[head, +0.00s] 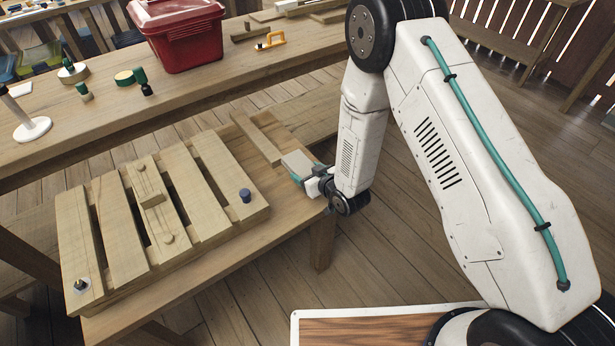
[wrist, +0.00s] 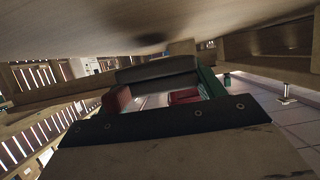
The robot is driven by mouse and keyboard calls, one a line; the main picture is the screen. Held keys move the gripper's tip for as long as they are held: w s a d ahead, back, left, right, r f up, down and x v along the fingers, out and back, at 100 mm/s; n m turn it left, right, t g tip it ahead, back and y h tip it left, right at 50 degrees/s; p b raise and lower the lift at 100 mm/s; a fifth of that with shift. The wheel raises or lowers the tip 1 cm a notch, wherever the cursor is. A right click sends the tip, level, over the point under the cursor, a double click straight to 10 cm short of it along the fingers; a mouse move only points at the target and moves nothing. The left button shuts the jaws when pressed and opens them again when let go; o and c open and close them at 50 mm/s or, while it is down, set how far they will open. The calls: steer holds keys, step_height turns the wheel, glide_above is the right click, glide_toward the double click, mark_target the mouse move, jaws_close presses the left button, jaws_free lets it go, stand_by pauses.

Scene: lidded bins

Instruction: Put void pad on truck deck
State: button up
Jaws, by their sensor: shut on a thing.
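My gripper (head: 304,172), with teal showing at its fingers, is low over the right end of the front wooden table. It is shut on a flat, pale grey pad (head: 297,160), which looks like the void pad. In the wrist view a dark grey slab (wrist: 157,70) sits between the red and green fingers of my gripper (wrist: 163,90). I cannot tell if the pad touches the table. A wood-surfaced deck with a pale rim (head: 345,311), which may be the truck deck, shows at the bottom edge. It is cut off by the frame and partly hidden by my arm.
A lidded red bin (head: 185,40), an orange handle (head: 271,41) and small parts stand on the back bench. Open floor lies between table and deck.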

steer(key=shift+f, duration=1.05)
steer(key=shift+f, duration=0.2)
steer(key=o, duration=1)
steer(key=shift+r, duration=0.15)
steer(key=v, duration=1.2)
steer(key=shift+d, duration=0.1)
